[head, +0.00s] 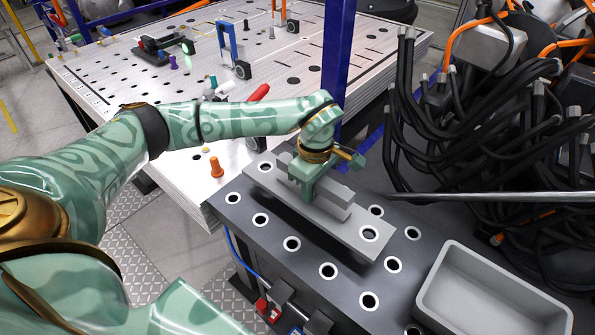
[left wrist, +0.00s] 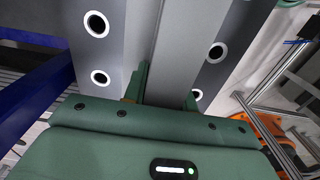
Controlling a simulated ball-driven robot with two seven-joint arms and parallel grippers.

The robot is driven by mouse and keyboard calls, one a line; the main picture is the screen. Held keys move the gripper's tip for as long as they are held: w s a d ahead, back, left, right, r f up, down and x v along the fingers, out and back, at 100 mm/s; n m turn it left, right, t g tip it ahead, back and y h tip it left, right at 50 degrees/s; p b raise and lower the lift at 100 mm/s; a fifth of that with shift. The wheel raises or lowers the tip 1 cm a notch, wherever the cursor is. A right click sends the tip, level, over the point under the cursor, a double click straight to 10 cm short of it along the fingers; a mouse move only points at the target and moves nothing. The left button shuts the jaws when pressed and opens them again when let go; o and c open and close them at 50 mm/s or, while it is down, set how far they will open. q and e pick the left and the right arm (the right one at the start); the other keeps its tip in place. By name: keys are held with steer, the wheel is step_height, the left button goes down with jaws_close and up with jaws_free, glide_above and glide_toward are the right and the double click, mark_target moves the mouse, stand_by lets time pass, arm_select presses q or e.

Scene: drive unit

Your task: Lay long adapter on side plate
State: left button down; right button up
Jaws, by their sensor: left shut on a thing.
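The long adapter (head: 348,225) is a long light grey bar with a raised rib along its middle and a white-ringed hole near each end. My left gripper (head: 312,192) is shut on the rib from above. Below is a dark grey surface with white-ringed holes (head: 262,242), which I take to be the side plate. A dark shadow runs along the adapter's front side; I cannot tell for sure whether it touches the plate. In the left wrist view, the adapter's rib (left wrist: 175,55) is between the fingers of my left gripper (left wrist: 165,92). My right gripper is not in view.
A grey open bin (head: 452,262) stands at the lower right. Black cables (head: 480,110) hang at the right, with a metal rod (head: 480,196) in front. A blue post (head: 338,60) rises behind the adapter. A perforated metal table (head: 110,72) with small tools fills the back left.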

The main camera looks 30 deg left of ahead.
mark_target(318, 198)
arm_select(q)
steer(key=shift+w+d+f, duration=0.15)
steer(key=shift+d+f, duration=0.2)
steer(key=shift+d, duration=0.05)
steer(key=shift+d+f, duration=0.25)
steer(key=shift+f, duration=0.9)
steer(key=shift+a+f, duration=0.1)
steer(key=shift+f, duration=0.45)
steer(key=shift+f, duration=0.1)
steer(key=c, duration=1.1)
jaws_free()
step_height(318, 198, up, 12)
steer(key=shift+r, duration=0.1)
